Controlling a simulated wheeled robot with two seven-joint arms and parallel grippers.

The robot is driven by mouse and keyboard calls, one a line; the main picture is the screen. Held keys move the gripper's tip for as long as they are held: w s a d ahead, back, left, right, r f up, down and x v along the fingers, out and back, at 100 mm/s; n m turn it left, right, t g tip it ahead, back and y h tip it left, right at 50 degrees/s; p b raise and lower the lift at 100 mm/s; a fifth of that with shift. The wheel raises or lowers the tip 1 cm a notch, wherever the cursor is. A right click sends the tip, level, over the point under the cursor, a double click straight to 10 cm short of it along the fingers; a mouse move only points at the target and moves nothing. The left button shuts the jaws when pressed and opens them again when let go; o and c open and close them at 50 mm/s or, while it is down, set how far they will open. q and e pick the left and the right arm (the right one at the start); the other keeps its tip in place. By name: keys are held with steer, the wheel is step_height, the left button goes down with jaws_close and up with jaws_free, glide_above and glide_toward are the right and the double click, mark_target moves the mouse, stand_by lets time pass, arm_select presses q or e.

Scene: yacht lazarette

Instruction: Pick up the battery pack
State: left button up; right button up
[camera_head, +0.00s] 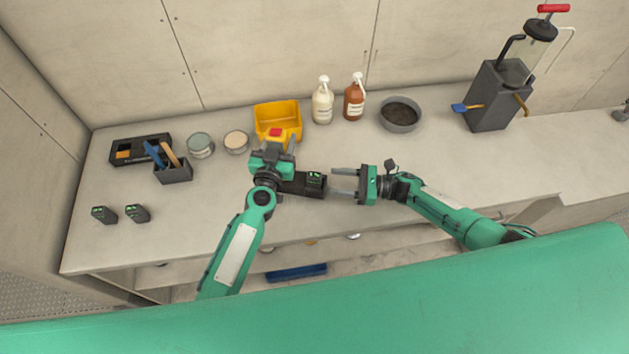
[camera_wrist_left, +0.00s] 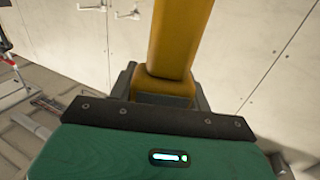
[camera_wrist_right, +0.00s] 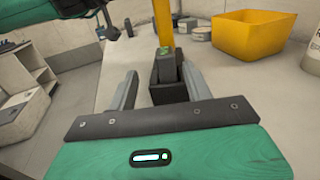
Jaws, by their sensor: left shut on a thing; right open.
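A black battery pack with a green lit face (camera_head: 314,180) sits at the right end of a dark block (camera_head: 300,188) on the bench. It also shows in the right wrist view (camera_wrist_right: 166,66). My right gripper (camera_head: 335,181) is open and empty just to its right, fingers pointing at it. In the right wrist view the pack is between and slightly beyond the fingertips. My left gripper (camera_head: 274,143) is shut on a yellow object (camera_wrist_left: 178,45); a red part (camera_head: 275,132) shows between its fingers. Two similar packs (camera_head: 104,214) (camera_head: 137,212) stand at the left front.
A yellow bin (camera_head: 278,115) stands behind my left gripper. Two pump bottles (camera_head: 322,104) (camera_head: 354,100) and a grey bowl (camera_head: 400,114) stand at the back. Tins (camera_head: 200,146), a tool holder (camera_head: 174,173) and a black tray (camera_head: 126,158) are left.

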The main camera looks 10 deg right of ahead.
mark_target(314, 175)
steer(key=x, duration=0.7)
steer(key=shift+w+a+f, duration=0.15)
steer(key=shift+w, duration=0.35)
jaws_close()
